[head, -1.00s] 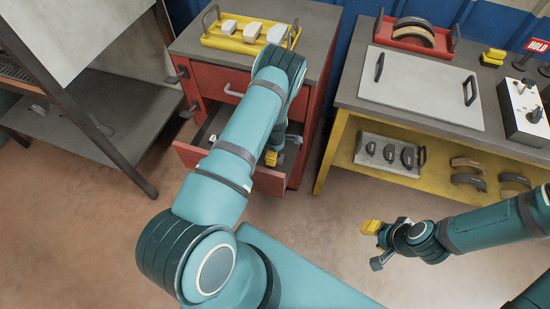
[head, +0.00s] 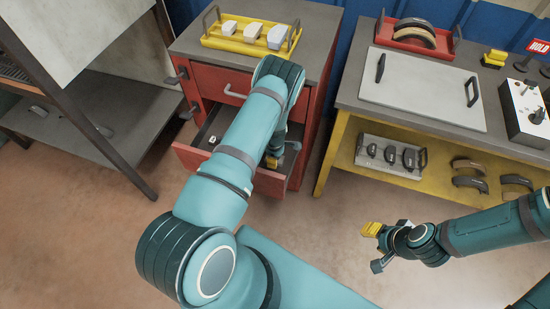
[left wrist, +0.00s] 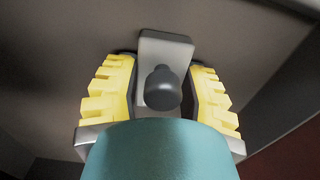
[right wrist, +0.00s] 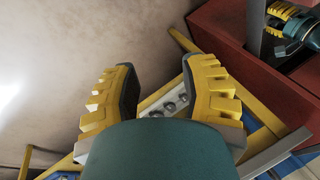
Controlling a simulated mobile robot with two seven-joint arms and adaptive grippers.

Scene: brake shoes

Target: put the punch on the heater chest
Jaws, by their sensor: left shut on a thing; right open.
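My left gripper (head: 275,160) is down inside the open drawer (head: 205,155) of the red cabinet. In the left wrist view its yellow fingers (left wrist: 160,92) are shut on a light grey piece with a dark round knob (left wrist: 162,88), which looks like the punch. The head view hides this piece behind my arm and fingers. A pale flat-topped panel with two dark handles (head: 420,90), possibly the heater chest, lies on the right bench. My right gripper (head: 375,245) is open and empty, in front of that bench; it also shows in the right wrist view (right wrist: 165,90).
A yellow tray (head: 250,45) with three pale blocks stands on the cabinet. A red tray (head: 412,45) with curved shoes and a control box (head: 525,110) stand on the bench. A grey tray (head: 390,168) with dark-topped pieces is on the yellow shelf below. The drawer walls surround my left gripper.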

